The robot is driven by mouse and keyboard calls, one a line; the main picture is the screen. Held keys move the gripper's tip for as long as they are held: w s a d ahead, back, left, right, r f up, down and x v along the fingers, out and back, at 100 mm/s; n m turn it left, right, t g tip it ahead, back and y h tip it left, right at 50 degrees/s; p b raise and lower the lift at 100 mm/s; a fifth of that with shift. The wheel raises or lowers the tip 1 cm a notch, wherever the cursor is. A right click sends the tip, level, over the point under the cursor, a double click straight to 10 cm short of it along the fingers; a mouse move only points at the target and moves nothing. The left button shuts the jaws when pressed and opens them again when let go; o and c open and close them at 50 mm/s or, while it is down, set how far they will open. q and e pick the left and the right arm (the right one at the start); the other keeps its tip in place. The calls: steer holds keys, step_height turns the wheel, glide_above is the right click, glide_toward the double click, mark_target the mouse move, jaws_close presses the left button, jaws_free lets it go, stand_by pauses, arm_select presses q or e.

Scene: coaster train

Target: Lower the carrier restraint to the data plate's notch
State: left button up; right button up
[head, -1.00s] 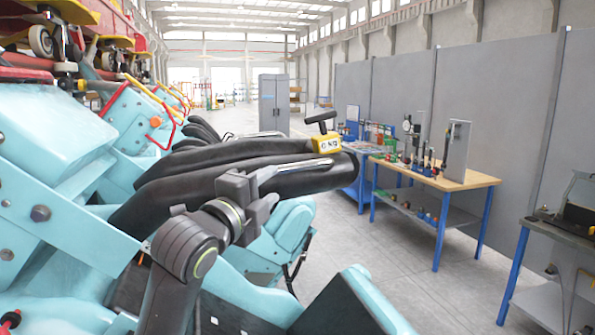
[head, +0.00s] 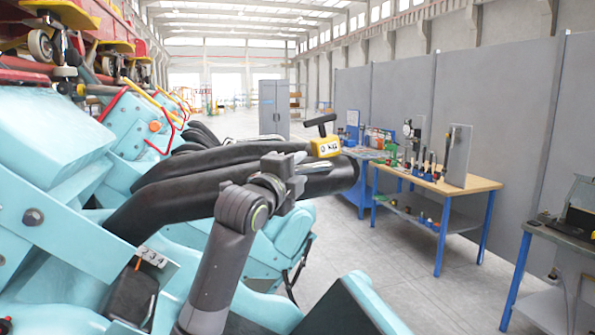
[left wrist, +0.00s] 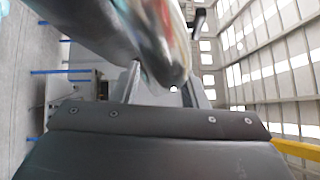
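The carrier restraint (head: 175,201) is a thick black padded bar reaching out from the near turquoise seat. A small data plate (head: 152,257) with dark digits is on the turquoise frame below its left end; I cannot make out a notch. My left gripper (head: 298,180) is at the near side of the restraint towards its outer end, beside a shiny metallic strip. In the left wrist view, a glossy, blurred shape (left wrist: 150,40) crosses in front of the fingers and hides their tips. Whether they are shut is unclear. My right gripper is out of view.
A yellow gauge (head: 325,148) reading 0 kg, with a black T-handle, is at the bar's outer end. More turquoise seats line the left. A wooden-topped workbench (head: 475,184) stands right. The grey floor (head: 385,280) between is clear.

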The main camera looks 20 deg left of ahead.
arm_select(q)
steer(key=shift+c, duration=0.9)
jaws_close()
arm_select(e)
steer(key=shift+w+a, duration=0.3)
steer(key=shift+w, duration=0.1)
